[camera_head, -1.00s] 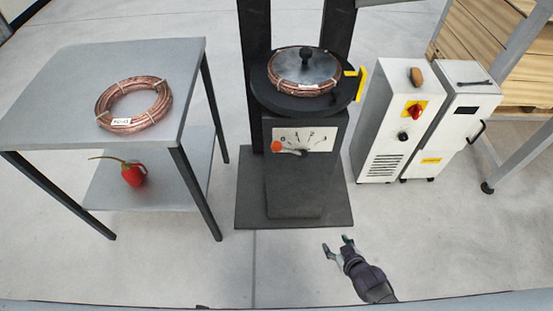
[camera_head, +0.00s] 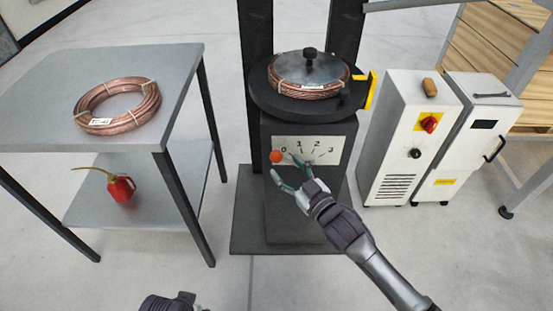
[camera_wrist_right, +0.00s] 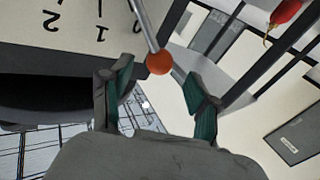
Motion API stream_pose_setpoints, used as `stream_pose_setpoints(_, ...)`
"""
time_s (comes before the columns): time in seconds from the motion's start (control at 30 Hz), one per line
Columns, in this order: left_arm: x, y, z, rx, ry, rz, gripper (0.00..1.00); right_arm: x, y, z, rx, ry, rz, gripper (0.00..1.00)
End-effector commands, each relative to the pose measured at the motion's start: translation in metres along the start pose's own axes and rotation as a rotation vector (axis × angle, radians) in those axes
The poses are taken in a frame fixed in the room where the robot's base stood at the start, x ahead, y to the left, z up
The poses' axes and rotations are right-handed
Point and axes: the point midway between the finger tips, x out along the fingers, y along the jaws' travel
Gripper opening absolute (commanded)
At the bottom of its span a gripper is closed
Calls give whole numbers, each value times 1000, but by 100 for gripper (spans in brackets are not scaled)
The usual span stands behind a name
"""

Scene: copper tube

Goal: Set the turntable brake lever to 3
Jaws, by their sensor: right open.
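The brake lever's orange knob (camera_head: 277,157) is at the 0 end of the white dial plate (camera_head: 325,146), marked 0 to 3, on the dark turntable stand (camera_head: 270,130). My right gripper (camera_head: 283,170) is open just below the knob in the head view. In the right wrist view the knob (camera_wrist_right: 159,62) and its metal rod show between and just beyond the open fingertips (camera_wrist_right: 157,78), with no grip on it. The turntable (camera_head: 290,108) carries a copper coil (camera_head: 300,91) under a metal disc. A dark part of my left arm shows at the bottom edge; its fingers are not visible.
A grey table (camera_head: 180,70) at left holds another copper coil (camera_head: 127,128), with a red oil can (camera_head: 121,190) on its lower shelf. White cabinets (camera_head: 395,150) stand right of the stand. Floor in front of the stand is clear apart from my arms.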

Motion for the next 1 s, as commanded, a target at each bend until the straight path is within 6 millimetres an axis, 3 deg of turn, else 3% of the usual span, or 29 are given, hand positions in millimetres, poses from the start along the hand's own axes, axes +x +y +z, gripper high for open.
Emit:
stream_pose_setpoints(0.1, -13, -1, -4, -1, 10, -2, 40, 24, 0, 1, -1, 1, 0, 61)
stream_pose_setpoints(0.3, -31, -2, -6, -2, 17, -3, 40, 48, 0, 1, 0, 0, 0, 61)
stream_pose_setpoints(0.7, -37, -2, -8, -3, 19, -4, 40, 54, 0, 1, 0, -1, 0, 61)
stream_pose_setpoints(1.0, -37, -2, -8, -3, 20, -4, 40, 54, 0, 1, 0, -1, 0, 11)
